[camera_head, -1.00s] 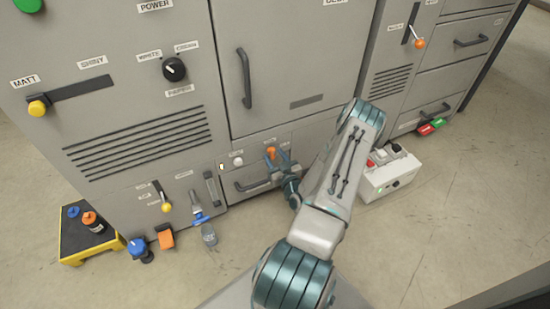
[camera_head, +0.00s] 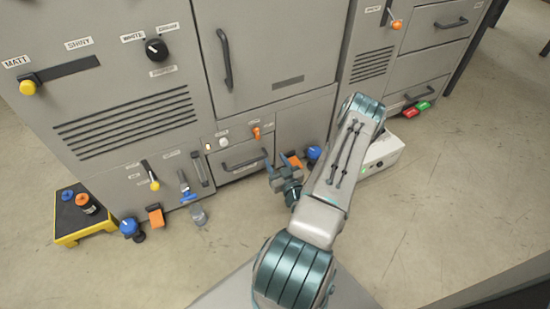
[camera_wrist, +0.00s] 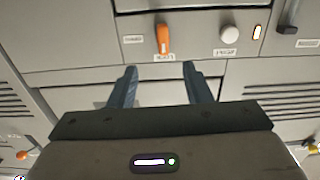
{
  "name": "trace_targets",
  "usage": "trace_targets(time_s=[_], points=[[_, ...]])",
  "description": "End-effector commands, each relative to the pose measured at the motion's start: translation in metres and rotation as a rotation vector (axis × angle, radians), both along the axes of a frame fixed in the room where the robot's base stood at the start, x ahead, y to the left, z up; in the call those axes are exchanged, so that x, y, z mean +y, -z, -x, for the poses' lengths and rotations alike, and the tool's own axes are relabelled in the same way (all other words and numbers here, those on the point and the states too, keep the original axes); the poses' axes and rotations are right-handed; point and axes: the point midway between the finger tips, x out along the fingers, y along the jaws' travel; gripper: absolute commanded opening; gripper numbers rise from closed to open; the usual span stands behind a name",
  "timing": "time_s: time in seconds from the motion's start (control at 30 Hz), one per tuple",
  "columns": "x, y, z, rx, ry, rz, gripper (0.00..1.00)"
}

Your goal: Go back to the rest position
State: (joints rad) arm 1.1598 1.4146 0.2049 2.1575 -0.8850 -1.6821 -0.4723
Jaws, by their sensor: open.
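My gripper (camera_head: 272,168) is open and empty in front of the lower part of the grey laminator cabinet. In the wrist view, its two blue-grey fingers (camera_wrist: 159,84) stand apart with nothing between them. An orange switch (camera_wrist: 163,39) is on the panel beyond the fingertips; in the head view the orange switch (camera_head: 256,133) is just above the gripper and apart from it. A drawer handle (camera_head: 244,163) is left of the gripper. My arm reaches from the bottom centre toward the machine and hides part of the cabinet's lower right.
A white box (camera_head: 382,152) stands on the floor behind my arm. A yellow-rimmed platform (camera_head: 66,238) with bottles is at left. The floor in front is open.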

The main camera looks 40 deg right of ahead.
Motion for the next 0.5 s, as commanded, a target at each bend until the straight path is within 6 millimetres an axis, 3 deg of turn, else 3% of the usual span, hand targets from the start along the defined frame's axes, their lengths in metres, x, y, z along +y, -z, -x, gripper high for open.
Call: trace_targets(time_s=[0.5], points=[[0.0091, -0.0002, -0.0022, -0.001, -0.018, 0.000, 0.45]])
